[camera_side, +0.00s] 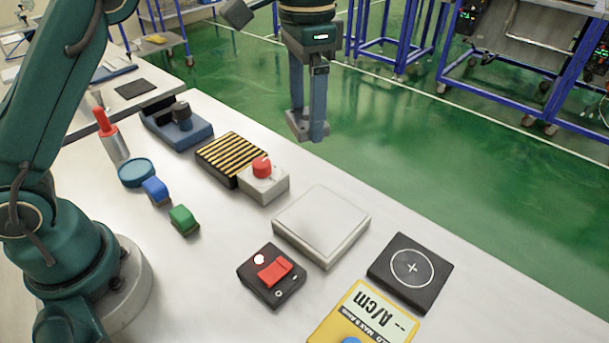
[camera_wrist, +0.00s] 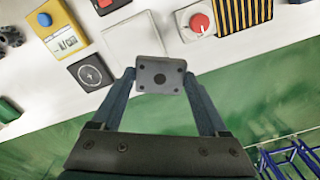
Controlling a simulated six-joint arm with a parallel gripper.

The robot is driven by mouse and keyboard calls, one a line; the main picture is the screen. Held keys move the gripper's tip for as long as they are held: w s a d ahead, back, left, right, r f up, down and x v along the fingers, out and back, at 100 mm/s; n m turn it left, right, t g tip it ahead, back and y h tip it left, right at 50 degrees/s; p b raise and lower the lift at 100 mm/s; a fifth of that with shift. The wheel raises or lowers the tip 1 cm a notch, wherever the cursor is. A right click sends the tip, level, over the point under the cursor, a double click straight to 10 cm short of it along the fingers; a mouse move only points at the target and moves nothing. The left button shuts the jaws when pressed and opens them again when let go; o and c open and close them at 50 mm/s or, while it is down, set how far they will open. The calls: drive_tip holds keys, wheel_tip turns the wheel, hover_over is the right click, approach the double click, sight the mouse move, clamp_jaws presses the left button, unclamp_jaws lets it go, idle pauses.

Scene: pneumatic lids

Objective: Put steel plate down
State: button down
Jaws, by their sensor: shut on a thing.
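My gripper (camera_side: 309,128) is shut on a small grey square steel plate. In the side view the steel plate (camera_side: 296,124) is between the blue fingertips, held in the air above and beyond the far edge of the table. In the wrist view the plate (camera_wrist: 160,78) shows its face with a dark centre hole and small corner holes, between the two fingers. A white square pad (camera_side: 320,225) lies on the table. A black pad with a white circle and cross (camera_side: 410,270) lies to its right.
On the white table (camera_side: 215,262) are a red-knob box (camera_side: 263,180), a striped block (camera_side: 230,157), a black box with a red switch (camera_side: 271,275) and a yellow meter (camera_side: 365,318). Blue and green pieces (camera_side: 184,219) lie left. Green floor lies beyond the table.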

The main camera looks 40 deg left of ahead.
drive_tip(key=s+a+r+n, duration=0.4)
drive_tip(key=s+a+n, duration=0.1)
drive_tip(key=a, duration=0.6)
drive_tip(key=s+a+f, duration=0.2)
drive_tip(key=a+f, duration=0.1)
drive_tip(key=a, duration=0.5)
drive_tip(key=s+a+f+n, duration=0.1)
drive_tip(key=s+a+f, duration=0.2)
drive_tip(key=a, duration=0.5)
drive_tip(key=shift+f, duration=0.1)
hover_over(230, 152)
wheel_tip(230, 152, down, 7)
drive_tip(key=shift+r, duration=0.1)
drive_tip(key=shift+f, duration=1.85)
drive_tip(key=shift+f, duration=0.2)
